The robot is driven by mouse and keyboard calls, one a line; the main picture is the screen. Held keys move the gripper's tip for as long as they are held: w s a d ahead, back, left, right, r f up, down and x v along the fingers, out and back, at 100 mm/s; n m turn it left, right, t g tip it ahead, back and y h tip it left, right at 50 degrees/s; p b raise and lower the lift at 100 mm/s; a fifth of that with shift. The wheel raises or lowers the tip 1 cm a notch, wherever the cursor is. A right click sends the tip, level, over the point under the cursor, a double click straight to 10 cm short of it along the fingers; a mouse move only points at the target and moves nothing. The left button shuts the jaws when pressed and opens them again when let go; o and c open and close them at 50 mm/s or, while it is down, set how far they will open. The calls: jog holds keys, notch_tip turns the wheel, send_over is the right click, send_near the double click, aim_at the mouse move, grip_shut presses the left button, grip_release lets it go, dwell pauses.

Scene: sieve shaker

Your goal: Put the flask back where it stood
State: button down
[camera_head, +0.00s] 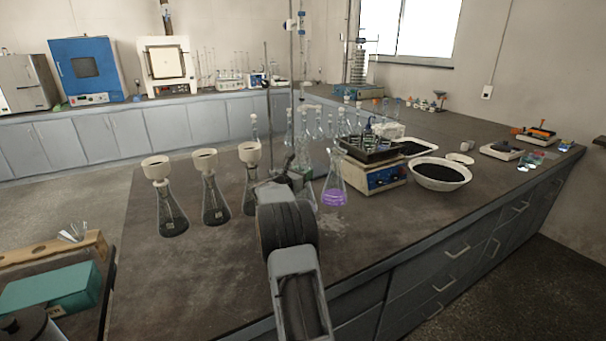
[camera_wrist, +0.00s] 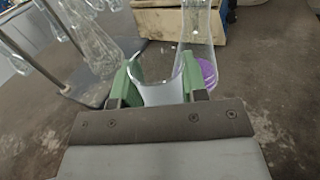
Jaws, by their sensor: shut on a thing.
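My gripper (camera_wrist: 163,76) has its green fingers shut on a clear glass vessel, which I take to be the flask (camera_wrist: 160,92). Its curved rim shows between the fingers in the wrist view; its lower part is hidden, so I cannot tell whether it touches the bench. In the head view my gripper (camera_head: 300,178) is over the bench, and my arm hides most of what it holds. A conical flask with purple liquid (camera_head: 333,196) stands just right of my gripper. It shows behind the held glass in the wrist view (camera_wrist: 207,72).
Several conical flasks with white funnels (camera_head: 215,205) stand to the left. A metal stand (camera_head: 266,100) and more glassware are behind. A blue-fronted device (camera_head: 378,180) and a white bowl (camera_head: 440,175) are to the right. The bench's front left (camera_head: 190,280) is clear.

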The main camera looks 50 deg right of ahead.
jog(key=shift+f+b, duration=0.15)
jog(key=shift+b, duration=0.15)
jog(key=c, duration=0.7)
grip_release()
jog(key=shift+o, duration=0.2)
